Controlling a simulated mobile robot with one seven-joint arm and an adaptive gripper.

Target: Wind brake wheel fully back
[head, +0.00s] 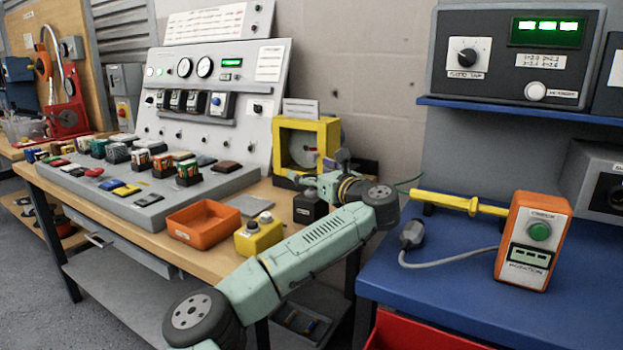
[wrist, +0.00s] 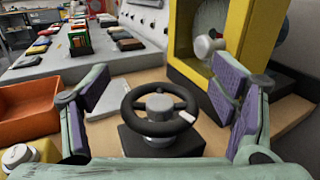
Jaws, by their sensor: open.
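The brake wheel (wrist: 130,112) is a black handwheel with a grey hub on a dark square base (wrist: 205,140), seen in the wrist view. A small white mark sits on the right part of its rim. My gripper (wrist: 160,82) is open, with one purple-padded finger on each side of the wheel. Both pads appear apart from the rim. In the head view, my gripper (head: 322,182) is over the dark base (head: 305,210) on the wooden bench, and the wheel itself is not clearly visible there.
A yellow-framed unit (head: 329,128) with a round disc stands right behind; its silver knob (wrist: 204,46) is close to my right finger. An orange tray (head: 203,222) and a yellow button box (head: 259,236) are nearby. A sloped grey panel (head: 215,135) stands behind left.

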